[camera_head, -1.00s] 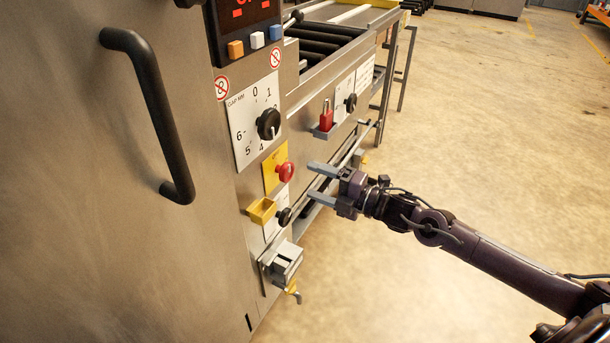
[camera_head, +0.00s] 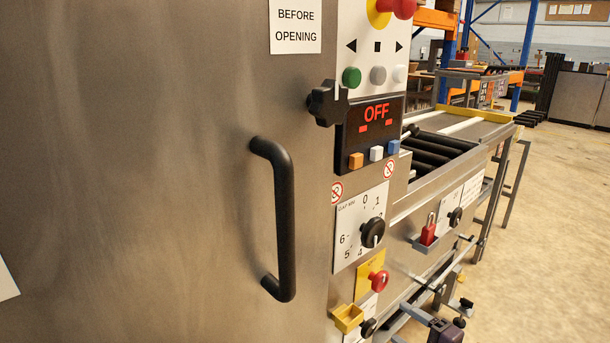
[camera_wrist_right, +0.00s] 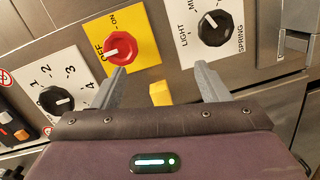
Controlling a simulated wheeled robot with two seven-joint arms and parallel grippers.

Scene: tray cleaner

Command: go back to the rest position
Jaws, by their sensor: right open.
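My right gripper (camera_head: 408,323) is at the bottom edge of the head view, partly cut off, in front of the machine's lower panel. In the right wrist view its two grey fingers (camera_wrist_right: 160,75) are apart with nothing held between them. Beyond them are a red knob (camera_wrist_right: 121,47) on a yellow OFF/ON plate and a black LIGHT/SPRING dial (camera_wrist_right: 214,28). A small yellow holder (camera_wrist_right: 160,93) shows in the gap between the fingers, behind them. My left gripper is not in view.
The steel machine door with a black handle (camera_head: 280,220) fills the left. The display (camera_head: 373,122) reads OFF, above a numbered dial (camera_head: 372,232). A red padlock (camera_head: 429,231) sits on the side panel near the roller conveyor (camera_head: 445,145). Open floor (camera_head: 550,220) lies right.

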